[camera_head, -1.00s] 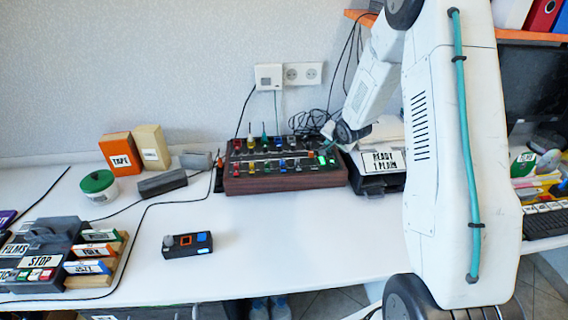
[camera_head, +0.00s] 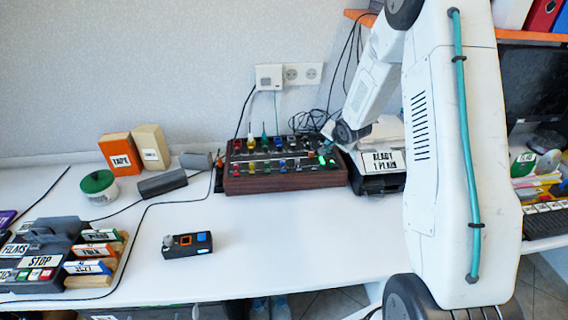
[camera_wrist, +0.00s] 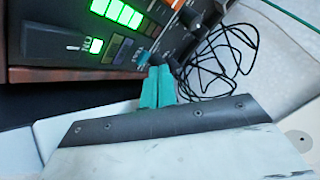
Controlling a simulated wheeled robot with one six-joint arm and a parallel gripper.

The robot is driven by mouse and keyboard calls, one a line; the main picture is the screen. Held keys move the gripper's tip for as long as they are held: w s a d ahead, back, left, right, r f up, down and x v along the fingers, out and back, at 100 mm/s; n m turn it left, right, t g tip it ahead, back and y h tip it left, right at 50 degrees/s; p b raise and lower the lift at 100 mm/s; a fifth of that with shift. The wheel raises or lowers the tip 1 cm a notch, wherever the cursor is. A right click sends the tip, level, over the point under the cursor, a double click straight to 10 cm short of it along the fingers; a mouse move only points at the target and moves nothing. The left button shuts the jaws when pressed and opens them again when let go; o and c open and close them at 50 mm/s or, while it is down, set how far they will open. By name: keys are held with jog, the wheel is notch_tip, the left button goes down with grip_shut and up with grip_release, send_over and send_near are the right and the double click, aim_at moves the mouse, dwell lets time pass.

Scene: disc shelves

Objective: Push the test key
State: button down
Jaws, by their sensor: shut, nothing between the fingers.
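The control console (camera_head: 285,182) is a dark panel with a wooden front, carrying colored knobs and switches, at the back middle of the table. In the wrist view its panel (camera_wrist: 122,48) shows lit green blocks (camera_wrist: 118,12), a small lit green label (camera_wrist: 96,46) and small keys beside it. I cannot read which key is the test key. My gripper (camera_wrist: 160,70) has teal fingers, shut and empty, with the tips at the panel's edge beside a small blue-teal key (camera_wrist: 143,58). I cannot tell whether they touch it. In the head view the fingertips are small at the console's right end.
Black cables (camera_wrist: 205,70) lie beyond the fingers. A small control box (camera_head: 187,245) is at the front, and a station with labelled tapes (camera_head: 90,252) at left.

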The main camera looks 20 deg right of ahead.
aim_at(329, 153)
jog(key=shift+f, duration=0.1)
jog(key=shift+f, duration=0.35)
jog(key=shift+f, duration=0.35)
dwell(0.7)
jog(key=shift+s+d+r, duration=0.1)
jog(key=shift+d+r, duration=0.05)
jog(key=shift+r, duration=0.6)
jog(key=shift+r, duration=3.05)
